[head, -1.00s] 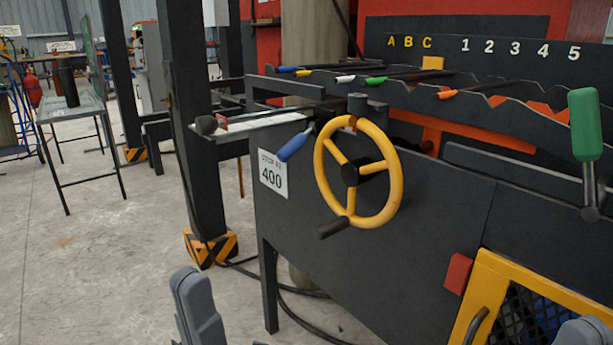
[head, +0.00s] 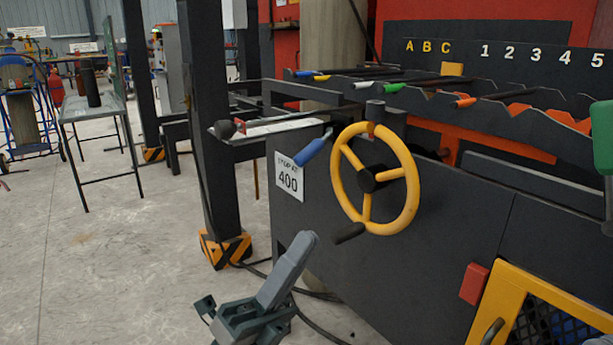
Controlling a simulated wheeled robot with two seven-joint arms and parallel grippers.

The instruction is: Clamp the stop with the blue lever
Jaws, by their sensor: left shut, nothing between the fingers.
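The blue lever (head: 312,147) sticks out on the front of the dark machine, left of the yellow handwheel (head: 375,179), and slants down to the left. A white sign reading "STOP AT 400" (head: 289,178) is below the lever. My left gripper (head: 303,247) is at the bottom centre, below the sign and apart from the lever, shut and empty.
The handwheel has a dark crank handle (head: 349,233). A green-handled lever (head: 603,140) is at the right edge. A dark post (head: 211,120) with a striped foot stands left of the machine. A yellow-framed mesh door (head: 510,290) is at lower right.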

